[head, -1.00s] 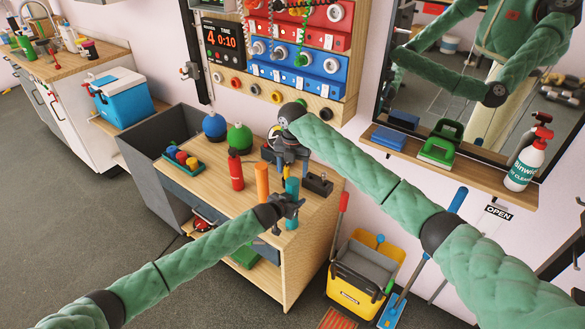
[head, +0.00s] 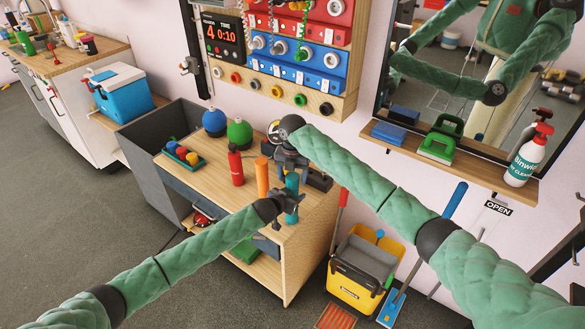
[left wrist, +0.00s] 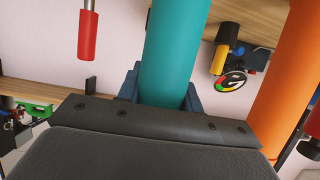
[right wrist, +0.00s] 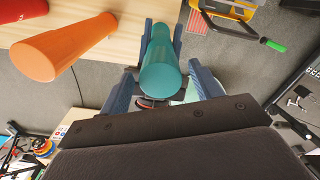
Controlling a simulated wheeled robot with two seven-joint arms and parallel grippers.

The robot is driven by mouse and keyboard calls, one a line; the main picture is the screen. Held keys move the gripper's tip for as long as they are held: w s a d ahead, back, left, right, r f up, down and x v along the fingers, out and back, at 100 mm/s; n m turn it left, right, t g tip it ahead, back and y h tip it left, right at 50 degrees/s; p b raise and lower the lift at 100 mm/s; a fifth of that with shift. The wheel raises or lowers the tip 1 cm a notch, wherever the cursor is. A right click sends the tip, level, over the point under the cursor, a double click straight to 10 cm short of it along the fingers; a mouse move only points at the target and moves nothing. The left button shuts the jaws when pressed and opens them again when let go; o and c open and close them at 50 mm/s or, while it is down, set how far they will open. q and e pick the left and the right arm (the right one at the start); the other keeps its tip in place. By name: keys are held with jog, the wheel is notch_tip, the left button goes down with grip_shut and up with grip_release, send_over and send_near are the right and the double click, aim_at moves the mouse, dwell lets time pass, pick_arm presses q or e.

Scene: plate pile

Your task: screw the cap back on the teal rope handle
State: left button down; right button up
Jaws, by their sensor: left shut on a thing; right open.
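The teal rope handle (head: 292,183) stands upright near the right end of the wooden bench. My left gripper (head: 287,203) is shut on it, low on its side; in the left wrist view the teal handle (left wrist: 172,50) rises between the fingers. My right gripper (head: 290,165) hangs just above the teal handle and is open. In the right wrist view the handle's teal end (right wrist: 160,80) lies between its spread fingers, with a gap on the right. I cannot make out a separate cap in any view.
An orange handle (head: 262,177) stands close left of the teal one. A red one (head: 236,166) is farther left. A dark block (head: 318,180) sits to the right. A tray of coloured pieces (head: 183,153) is at the left. A yellow bucket (head: 360,270) stands on the floor.

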jog(key=shift+f, duration=1.15)
jog(key=c, duration=1)
jog(key=m, duration=0.4)
jog(key=shift+m, duration=0.4)
jog(key=m, duration=0.5)
jog(key=o, duration=1.1)
jog(key=shift+c, duration=0.2)
